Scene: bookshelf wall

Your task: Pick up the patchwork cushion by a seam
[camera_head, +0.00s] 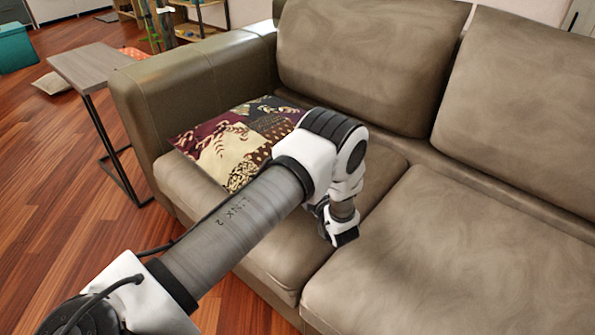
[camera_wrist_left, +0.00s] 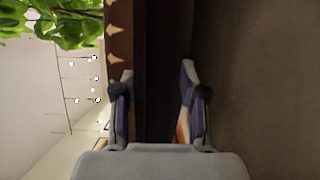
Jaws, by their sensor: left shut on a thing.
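The patchwork cushion (camera_head: 235,140) lies on the left seat of the sofa, against its left armrest. It has maroon, cream, black and brown patterned patches. My left arm crosses in front of it and hides its right part. In the left wrist view my left gripper (camera_wrist_left: 158,80) is shut on the cushion, whose dark brown edge with a tan pattern (camera_wrist_left: 118,35) shows at the fingers. Just which seam is held is hard to tell. My right gripper is out of view.
The brown leather sofa (camera_head: 450,255) fills the right side, its right seat bare. A small side table (camera_head: 92,65) stands left of the armrest. A teal bin (camera_head: 15,48) and a shelf are farther back. Green leaves (camera_wrist_left: 65,25) show in the wrist view.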

